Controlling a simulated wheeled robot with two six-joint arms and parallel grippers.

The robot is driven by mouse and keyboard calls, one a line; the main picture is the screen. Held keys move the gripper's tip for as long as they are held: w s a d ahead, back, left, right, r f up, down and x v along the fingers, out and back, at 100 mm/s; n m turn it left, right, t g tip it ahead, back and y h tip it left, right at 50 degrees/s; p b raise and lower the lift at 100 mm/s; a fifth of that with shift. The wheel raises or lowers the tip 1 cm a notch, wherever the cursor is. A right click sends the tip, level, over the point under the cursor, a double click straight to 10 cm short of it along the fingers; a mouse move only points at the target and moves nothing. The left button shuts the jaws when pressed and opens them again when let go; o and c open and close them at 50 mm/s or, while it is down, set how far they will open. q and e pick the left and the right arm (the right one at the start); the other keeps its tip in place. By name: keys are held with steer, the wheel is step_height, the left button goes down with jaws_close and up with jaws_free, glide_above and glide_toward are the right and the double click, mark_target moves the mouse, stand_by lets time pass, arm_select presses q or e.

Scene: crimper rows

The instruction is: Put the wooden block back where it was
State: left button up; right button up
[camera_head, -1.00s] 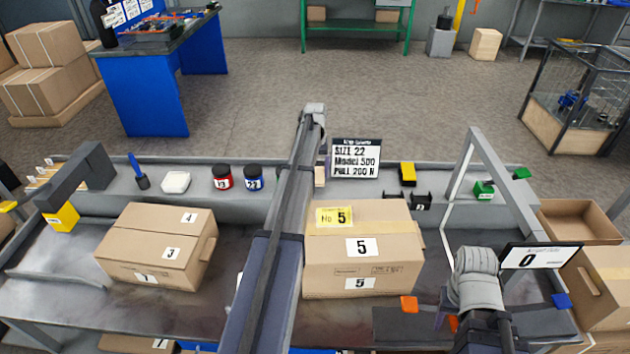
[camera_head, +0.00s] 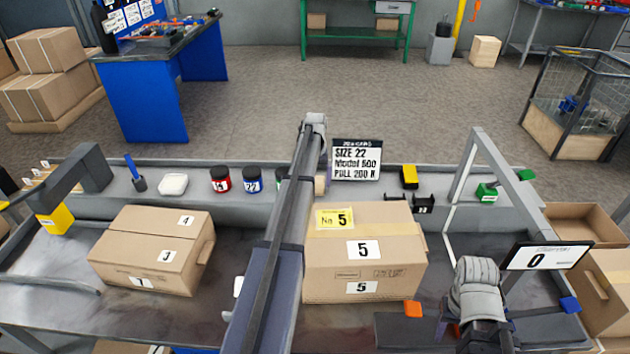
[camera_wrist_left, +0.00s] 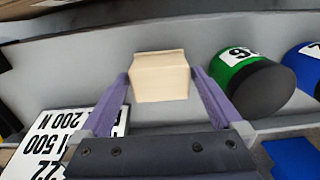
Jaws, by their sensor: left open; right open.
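The wooden block (camera_head: 320,186) is small and pale; in the head view it shows beside my left arm, near the back shelf. In the left wrist view the block (camera_wrist_left: 160,88) is between the purple fingers of my left gripper (camera_wrist_left: 161,76). The fingers are open, one on each side of it; whether they touch it is hard to tell. The block's base and what it rests on are not clear. My right gripper (camera_head: 446,325) is low at the front right, mostly hidden by its own wrist, away from the block.
A sign (camera_head: 357,160) stands right of the block. A green jar (camera_wrist_left: 245,78) and a blue jar (camera_wrist_left: 303,65) stand on its other side, with a red jar (camera_head: 221,179) further left. Large cartons (camera_head: 365,280) (camera_head: 150,250) fill the bench in front.

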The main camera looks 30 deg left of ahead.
mark_target(316, 179)
arm_select(q)
steer(key=shift+r, duration=0.1)
step_height(316, 179, up, 12)
steer(key=p, duration=1.2)
steer(key=s+d+m, duration=0.2)
steer(key=s+d, duration=0.2)
steer(key=d, duration=0.5)
steer(key=s+d+m, duration=0.1)
steer(key=s+d, duration=0.2)
steer(key=d, duration=0.6)
steer(key=s+d+m, duration=0.2)
steer(key=s+d, duration=0.2)
steer(key=d, duration=0.5)
steer(key=s+d+m+y, duration=0.1)
steer(key=s+d+m, duration=0.3)
steer(key=s+d, duration=1.1)
steer(key=s, duration=0.3)
steer(key=shift+d+r+m, duration=0.15)
steer(key=shift+d+m, duration=0.2)
steer(key=shift+m, duration=0.05)
